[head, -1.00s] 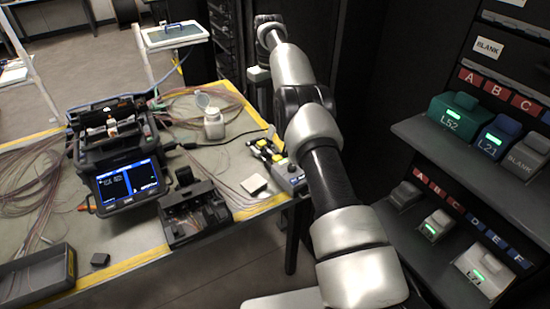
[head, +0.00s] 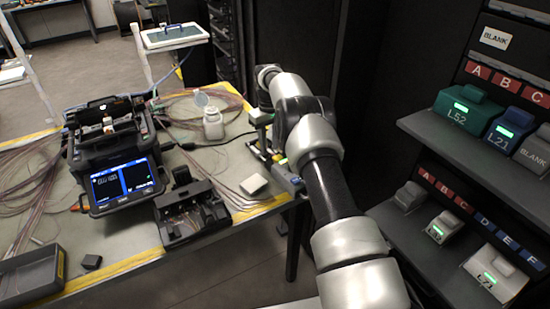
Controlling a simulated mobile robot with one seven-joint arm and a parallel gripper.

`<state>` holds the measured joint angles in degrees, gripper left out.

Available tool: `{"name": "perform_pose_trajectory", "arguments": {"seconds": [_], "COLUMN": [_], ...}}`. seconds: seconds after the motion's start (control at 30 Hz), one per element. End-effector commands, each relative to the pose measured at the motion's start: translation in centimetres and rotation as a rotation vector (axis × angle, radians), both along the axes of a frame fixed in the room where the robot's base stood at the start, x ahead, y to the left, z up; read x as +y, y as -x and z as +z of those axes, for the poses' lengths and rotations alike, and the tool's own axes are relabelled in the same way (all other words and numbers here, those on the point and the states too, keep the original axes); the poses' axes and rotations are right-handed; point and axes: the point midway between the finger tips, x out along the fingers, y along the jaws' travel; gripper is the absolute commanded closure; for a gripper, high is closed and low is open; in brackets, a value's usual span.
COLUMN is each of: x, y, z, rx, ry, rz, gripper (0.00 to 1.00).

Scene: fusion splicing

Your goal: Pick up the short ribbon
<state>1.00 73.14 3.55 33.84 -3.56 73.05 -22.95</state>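I cannot pick out the short ribbon for certain. Thin ribbon fibres (head: 213,163) lie loose on the table right of the splicer, too fine to separate. My gripper (head: 262,148) points down at the table's right end, over the small yellow-and-black device there, and partly hides it. Its fingers are too small and dark to tell open from shut, and I see nothing held in them. I cannot tell whether it touches the device.
The fusion splicer (head: 108,150), its screen lit, stands on the left of the table. A black open case (head: 190,212), a white block (head: 254,184) and a white bottle (head: 212,124) are nearby. A grey tray (head: 32,277) sits front left. Shelves (head: 440,140) with labelled boxes stand at right.

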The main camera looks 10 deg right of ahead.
Motion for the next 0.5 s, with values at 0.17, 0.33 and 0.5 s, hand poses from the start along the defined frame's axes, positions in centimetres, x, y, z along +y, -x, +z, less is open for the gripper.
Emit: {"name": "perform_pose_trajectory", "arguments": {"seconds": [0.17, 0.33, 0.5], "x": [-0.04, -0.04, -0.04], "y": [-0.02, -0.02, -0.02], "z": [-0.78, -0.74, -0.72], "rx": [0.000, 0.000, -0.001], "ry": [0.000, 0.001, 0.001], "rz": [0.000, 0.000, 0.000], "gripper": [0.68, 0.72, 1.00]}}
